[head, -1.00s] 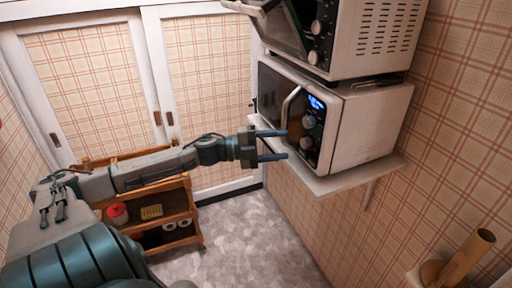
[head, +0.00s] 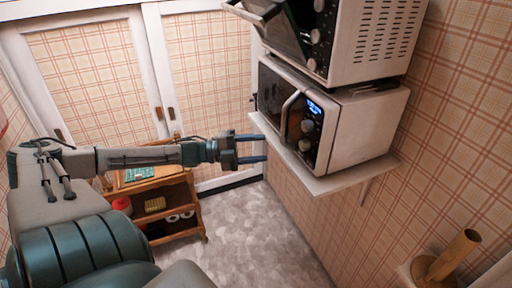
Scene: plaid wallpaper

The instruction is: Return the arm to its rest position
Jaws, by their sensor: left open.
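My left arm comes in from the left of the head view, stretched out level across the picture. My left gripper (head: 252,149) is at its end, open, with its two fingers pointing right and nothing between them. The fingertips appear just left of the white shelf that carries the microwave (head: 335,120). The gripper looks apart from the microwave. My right gripper is not in view.
A toaster oven (head: 365,40) with its door hanging open sits on top of the microwave. The white shelf (head: 335,181) juts from the right wall. A wooden cart (head: 185,194) with several items stands below my left arm. The grey floor (head: 250,230) is clear.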

